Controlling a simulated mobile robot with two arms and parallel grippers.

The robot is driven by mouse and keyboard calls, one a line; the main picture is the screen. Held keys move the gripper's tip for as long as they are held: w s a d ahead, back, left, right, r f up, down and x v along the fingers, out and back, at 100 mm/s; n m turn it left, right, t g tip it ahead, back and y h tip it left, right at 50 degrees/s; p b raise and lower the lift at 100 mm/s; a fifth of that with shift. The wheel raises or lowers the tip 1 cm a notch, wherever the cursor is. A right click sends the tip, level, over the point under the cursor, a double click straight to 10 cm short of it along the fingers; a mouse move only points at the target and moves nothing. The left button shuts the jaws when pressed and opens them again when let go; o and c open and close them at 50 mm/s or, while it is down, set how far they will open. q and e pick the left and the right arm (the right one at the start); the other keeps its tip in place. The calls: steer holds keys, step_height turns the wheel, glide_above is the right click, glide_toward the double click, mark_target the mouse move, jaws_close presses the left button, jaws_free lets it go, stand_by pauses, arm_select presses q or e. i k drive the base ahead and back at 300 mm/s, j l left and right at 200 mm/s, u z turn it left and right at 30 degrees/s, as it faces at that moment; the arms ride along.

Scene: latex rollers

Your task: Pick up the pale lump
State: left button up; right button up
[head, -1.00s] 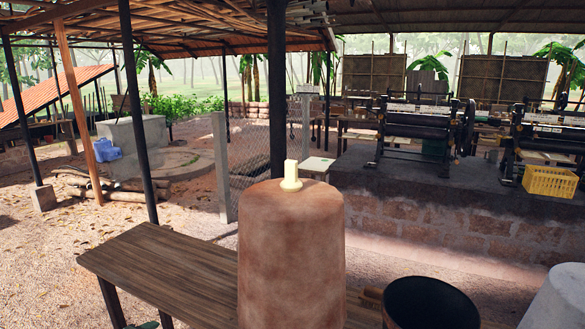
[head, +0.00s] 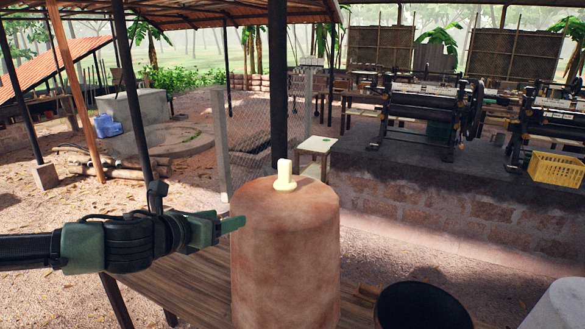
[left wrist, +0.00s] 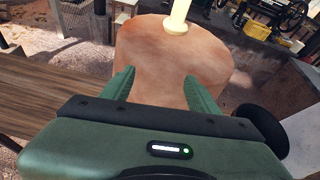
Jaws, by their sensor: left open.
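The pale lump (head: 285,176) is a small cream-yellow piece with a wider foot and a narrow upright top. It stands on top of a large reddish-brown drum-like block (head: 285,255). In the left wrist view the pale lump (left wrist: 177,17) is at the top edge, cut off, beyond my fingertips. My left gripper (head: 232,225) is left of the block's upper side, lower than the lump and apart from it. In the left wrist view its two green fingers (left wrist: 155,80) are spread with nothing between them but the block's surface behind. My right gripper is not seen.
A wooden table (head: 190,285) is around the block's base. A black bucket (head: 425,308) and a pale container (head: 560,305) stand at the right. A black post (head: 278,90) and wire fence are behind. Roller machines and a yellow crate (head: 556,168) sit farther back.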

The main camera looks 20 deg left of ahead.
mark_target(284, 184)
steer(key=i, duration=1)
